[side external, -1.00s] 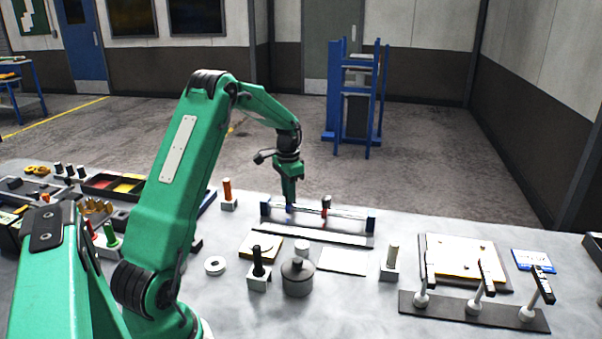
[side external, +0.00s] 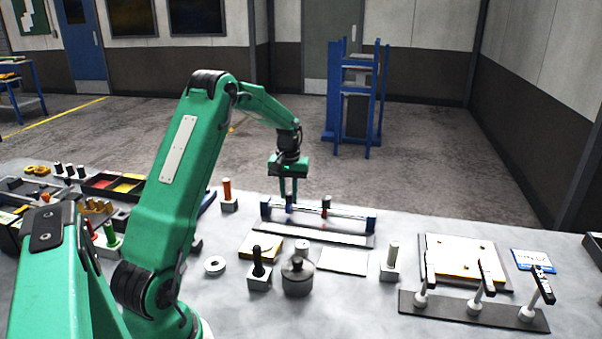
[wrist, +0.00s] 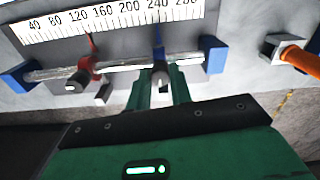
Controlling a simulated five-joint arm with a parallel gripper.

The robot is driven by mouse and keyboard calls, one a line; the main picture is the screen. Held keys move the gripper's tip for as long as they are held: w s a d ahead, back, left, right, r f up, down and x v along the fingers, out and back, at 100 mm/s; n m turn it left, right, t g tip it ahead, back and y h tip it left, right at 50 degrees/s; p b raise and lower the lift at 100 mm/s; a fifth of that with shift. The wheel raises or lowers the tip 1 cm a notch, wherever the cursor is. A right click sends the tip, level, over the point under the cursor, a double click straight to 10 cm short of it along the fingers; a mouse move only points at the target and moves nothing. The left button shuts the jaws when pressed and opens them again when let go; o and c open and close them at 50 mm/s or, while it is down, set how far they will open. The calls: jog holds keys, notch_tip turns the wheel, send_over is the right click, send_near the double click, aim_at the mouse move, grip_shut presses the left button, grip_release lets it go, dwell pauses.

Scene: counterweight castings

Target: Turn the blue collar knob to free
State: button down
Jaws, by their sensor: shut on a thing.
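A red collar (wrist: 88,63) sits on the same rail, left of the blue one in the wrist view. Blue end blocks (wrist: 212,54) hold the rail. An orange-handled post (wrist: 298,58) stands nearby. A lidded grey pot (side external: 298,278) stands on the table.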

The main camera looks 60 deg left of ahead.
aim_at(289, 194)
jog(key=shift+r+n, duration=0.15)
jog(key=shift+n, duration=0.65)
jog(key=c, duration=1.3)
grip_release()
jog(key=shift+o, duration=0.2)
jog(key=shift+r, duration=3.85)
